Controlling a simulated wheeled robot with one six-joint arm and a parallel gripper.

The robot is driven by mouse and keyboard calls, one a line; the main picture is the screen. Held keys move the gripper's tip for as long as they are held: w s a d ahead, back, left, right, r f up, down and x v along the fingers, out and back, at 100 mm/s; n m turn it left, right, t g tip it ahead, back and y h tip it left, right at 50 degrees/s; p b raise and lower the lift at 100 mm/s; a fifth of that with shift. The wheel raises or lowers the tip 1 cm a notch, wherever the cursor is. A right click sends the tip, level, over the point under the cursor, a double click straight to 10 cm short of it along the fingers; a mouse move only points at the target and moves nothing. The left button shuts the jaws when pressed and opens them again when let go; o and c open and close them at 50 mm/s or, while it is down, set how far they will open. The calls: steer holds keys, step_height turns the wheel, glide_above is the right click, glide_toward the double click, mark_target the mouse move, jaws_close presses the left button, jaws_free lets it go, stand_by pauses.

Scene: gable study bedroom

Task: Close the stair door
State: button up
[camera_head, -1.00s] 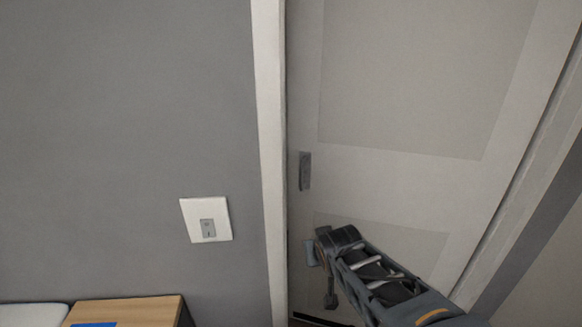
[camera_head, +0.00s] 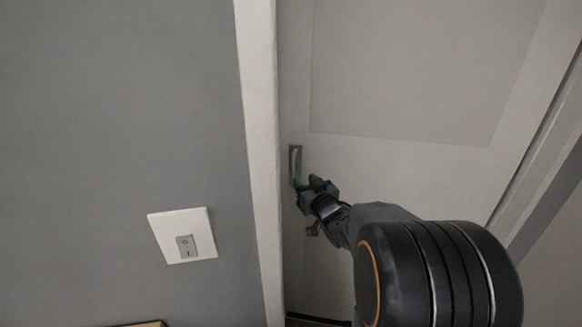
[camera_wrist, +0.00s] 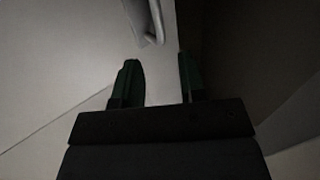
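The stair door (camera_head: 400,70) is a pale panelled door in the head view, with its left edge close to the white frame. I cannot tell whether it is fully shut. Its grey handle (camera_head: 295,163) is near that left edge and also shows at the top of the wrist view (camera_wrist: 152,22). My gripper (camera_head: 306,182) is just below the handle. In the wrist view its two dark green fingers (camera_wrist: 157,75) are apart with nothing held, and the handle lies beyond their tips.
The white door frame (camera_head: 258,150) stands left of the door. A grey wall with a white switch plate (camera_head: 182,236) is further left. A wooden furniture top (camera_head: 140,324) barely shows at the bottom edge. A dark area (camera_wrist: 235,50) lies right of the fingers in the wrist view.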

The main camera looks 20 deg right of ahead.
mark_target(293, 168)
steer(key=w+p, duration=0.1)
steer(key=w, duration=0.8)
steer(key=shift+w+d, duration=0.1)
steer(key=shift+w, duration=0.15)
jaws_close()
